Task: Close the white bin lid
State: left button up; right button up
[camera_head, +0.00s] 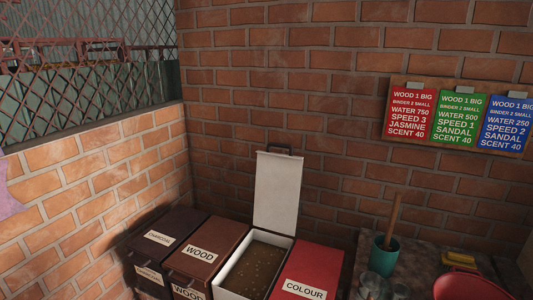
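The white bin (228,279) stands in a row of bins along the brick wall. Its lid (277,192) is open and stands nearly upright at the back, with a dark handle (279,150) on its top edge. Brown speckled material (254,269) shows inside the bin. Neither of my grippers is in view.
Left of the white bin are closed bins labelled WOOD (203,248) and CHARCOAL (162,234). A red COLOUR bin (312,268) is close on the right. A teal cup (384,256) with a wooden stick, glass jars and a red bowl (464,287) stand further right.

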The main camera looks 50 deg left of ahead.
aim_at(278, 179)
jog(key=u, duration=1.65)
